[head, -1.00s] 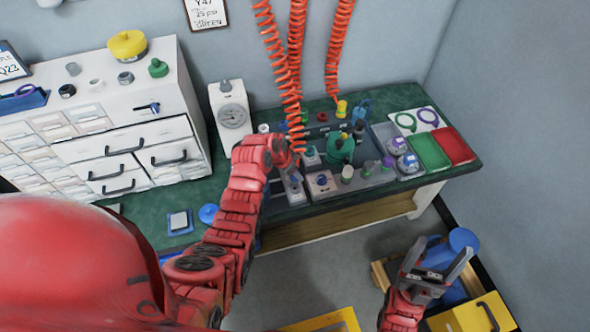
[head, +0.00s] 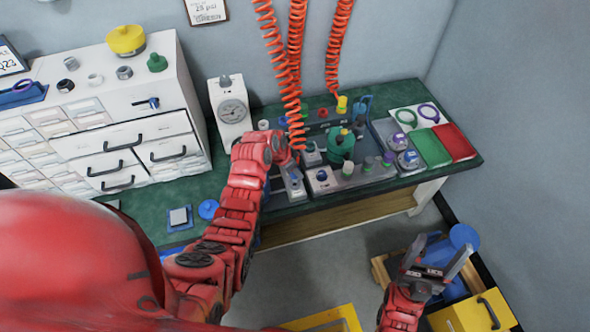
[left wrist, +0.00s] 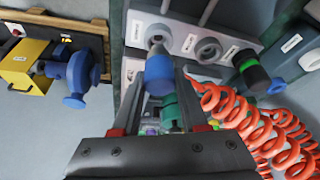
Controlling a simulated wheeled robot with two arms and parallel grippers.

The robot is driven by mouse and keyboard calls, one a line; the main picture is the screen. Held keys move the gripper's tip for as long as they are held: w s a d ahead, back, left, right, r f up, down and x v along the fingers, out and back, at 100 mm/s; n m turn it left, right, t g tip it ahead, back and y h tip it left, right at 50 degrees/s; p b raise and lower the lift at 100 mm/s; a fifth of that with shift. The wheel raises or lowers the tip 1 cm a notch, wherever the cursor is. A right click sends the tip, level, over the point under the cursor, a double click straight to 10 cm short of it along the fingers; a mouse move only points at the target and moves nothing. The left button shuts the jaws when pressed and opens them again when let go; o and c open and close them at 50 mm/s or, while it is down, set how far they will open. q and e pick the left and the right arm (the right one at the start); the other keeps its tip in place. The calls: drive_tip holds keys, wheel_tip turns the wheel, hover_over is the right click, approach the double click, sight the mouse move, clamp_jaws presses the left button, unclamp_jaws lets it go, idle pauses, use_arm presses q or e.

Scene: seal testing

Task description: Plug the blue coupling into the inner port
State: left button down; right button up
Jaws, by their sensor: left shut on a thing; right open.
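The blue coupling (left wrist: 159,74) is between the fingers of my left gripper (left wrist: 160,88) in the left wrist view. Its grey tip points at a round port (left wrist: 157,34) on the grey panel and overlaps it in the picture. I cannot tell whether the tip is inside it or just in front. A second, empty-looking port (left wrist: 208,50) sits to the right on the panel. My right gripper (head: 437,262) is open and empty, low at the right.
A black-and-green fitting (left wrist: 250,68) and coiled orange hoses (left wrist: 250,120) are close on the right in the wrist view. The green bench (head: 240,188) also holds a dial gauge (head: 232,112), a green vessel (head: 340,146) and green and red trays (head: 432,148).

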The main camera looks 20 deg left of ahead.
use_arm(q)
drive_tip(key=shift+b, duration=0.35)
idle(0.3)
drive_tip(key=shift+f+b, duration=1.4)
drive_tip(key=shift+f, duration=0.05)
idle(0.3)
drive_tip(key=shift+c, duration=1.8)
unclamp_jaws()
drive_tip(key=p+v, duration=0.4)
drive_tip(key=v, duration=1.3)
drive_tip(key=shift+r, duration=0.25)
